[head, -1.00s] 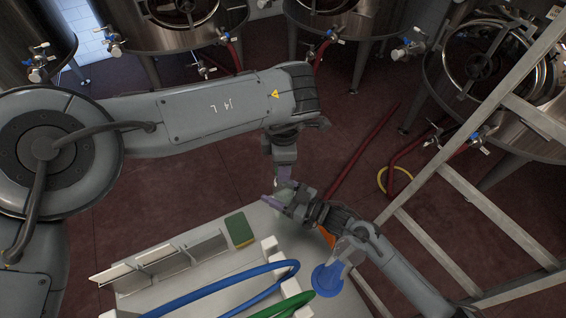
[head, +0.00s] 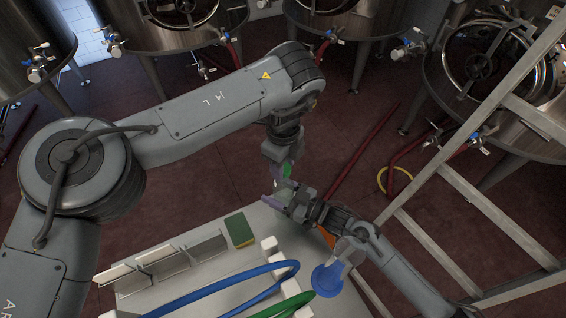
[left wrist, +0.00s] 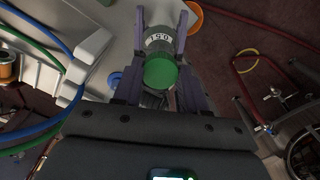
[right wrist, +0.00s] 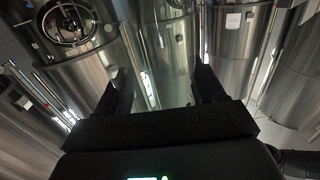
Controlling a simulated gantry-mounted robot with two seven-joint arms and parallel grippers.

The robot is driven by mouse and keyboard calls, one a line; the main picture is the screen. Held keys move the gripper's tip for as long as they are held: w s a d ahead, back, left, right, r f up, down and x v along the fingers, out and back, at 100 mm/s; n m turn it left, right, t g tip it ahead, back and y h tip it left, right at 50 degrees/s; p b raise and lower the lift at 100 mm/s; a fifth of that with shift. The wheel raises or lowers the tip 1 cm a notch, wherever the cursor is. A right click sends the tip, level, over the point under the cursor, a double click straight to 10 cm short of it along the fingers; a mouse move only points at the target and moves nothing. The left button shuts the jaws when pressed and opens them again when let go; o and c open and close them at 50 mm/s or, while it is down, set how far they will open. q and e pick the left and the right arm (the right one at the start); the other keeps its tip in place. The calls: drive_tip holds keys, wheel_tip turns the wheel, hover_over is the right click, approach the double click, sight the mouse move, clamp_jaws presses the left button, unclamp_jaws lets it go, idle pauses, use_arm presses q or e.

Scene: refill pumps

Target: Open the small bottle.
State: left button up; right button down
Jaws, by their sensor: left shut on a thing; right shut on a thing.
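The small bottle (head: 283,191) is pale and translucent, and its green cap (head: 287,170) faces up toward my left gripper. In the left wrist view, the green cap (left wrist: 160,73) and a light band marked 150 (left wrist: 159,42) lie between the purple fingers. My left gripper (head: 288,172) points down and is shut on the cap. My right gripper (head: 279,192) comes in from the side and is shut on the bottle body below. I cannot tell whether the cap is still seated on the neck. In the right wrist view, the clear body between the fingers is hard to make out.
A pale table (head: 205,293) below holds blue hoses (head: 225,288), a green hose (head: 283,307), metal dividers (head: 170,262) and a green sponge (head: 240,230). A blue funnel-like piece (head: 327,281) is near my right forearm. A metal ladder (head: 480,200) stands right; steel tanks line the back.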

use_arm(q)
drive_tip(key=n, duration=0.8)
drive_tip(key=shift+n, duration=0.4)
drive_tip(key=n, duration=0.8)
drive_tip(key=shift+r, duration=0.3)
drive_tip(key=shift+r, duration=0.8)
drive_tip(key=shift+r, duration=0.15)
drive_tip(key=shift+r, duration=1.9)
